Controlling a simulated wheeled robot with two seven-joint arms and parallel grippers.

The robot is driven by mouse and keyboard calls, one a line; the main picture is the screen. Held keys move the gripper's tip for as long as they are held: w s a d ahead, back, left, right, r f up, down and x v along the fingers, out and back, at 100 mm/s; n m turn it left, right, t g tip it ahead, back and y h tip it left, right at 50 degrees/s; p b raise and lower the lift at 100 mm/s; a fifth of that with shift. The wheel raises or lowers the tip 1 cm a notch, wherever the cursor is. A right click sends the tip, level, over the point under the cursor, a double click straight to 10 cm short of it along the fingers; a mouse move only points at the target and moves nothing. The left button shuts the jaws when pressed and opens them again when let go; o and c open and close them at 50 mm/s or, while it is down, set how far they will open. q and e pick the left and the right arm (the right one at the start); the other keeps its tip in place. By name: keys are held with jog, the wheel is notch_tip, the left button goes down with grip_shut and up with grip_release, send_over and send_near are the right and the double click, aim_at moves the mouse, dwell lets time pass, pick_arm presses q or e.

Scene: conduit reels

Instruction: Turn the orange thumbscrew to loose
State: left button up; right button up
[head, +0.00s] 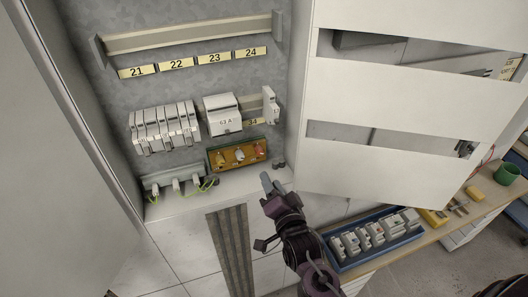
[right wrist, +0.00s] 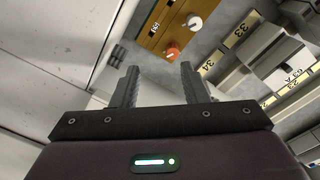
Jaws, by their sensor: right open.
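A brown-orange panel (head: 213,162) sits low in the open cabinet with small knobs in a row. The knob at its right end (head: 260,149) looks orange-red; I take it for the orange thumbscrew. In the right wrist view the orange thumbscrew (right wrist: 172,53) shows just beyond and between my fingertips, with a white knob (right wrist: 194,21) further off. My right gripper (head: 267,182) is open and empty, below and slightly right of the panel, apart from the thumbscrew. Whether the thumbscrew is tight or loose cannot be told. My left gripper is not in view.
Breakers (head: 165,130) and a 63 A unit (head: 222,115) sit on the rail above the panel. Wired terminals (head: 175,185) are left of it. The slotted cabinet door (head: 400,100) stands open at right. A blue tray (head: 345,267) of breakers lies on the bench.

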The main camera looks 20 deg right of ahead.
aim_at(261, 153)
jog(key=w, duration=0.2)
jog(key=w+r+p, duration=0.1)
jog(key=w, duration=0.1)
jog(key=w+r+p, duration=0.1)
jog(key=w, duration=0.2)
jog(key=shift+w+r, duration=0.1)
jog(key=shift+r, duration=0.05)
jog(key=shift+w, duration=0.45)
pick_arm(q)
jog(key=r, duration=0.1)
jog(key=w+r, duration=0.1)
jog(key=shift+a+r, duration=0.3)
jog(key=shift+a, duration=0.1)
pick_arm(e)
jog(key=shift+c, duration=0.2)
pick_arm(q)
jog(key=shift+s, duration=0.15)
pick_arm(e)
grip_shut()
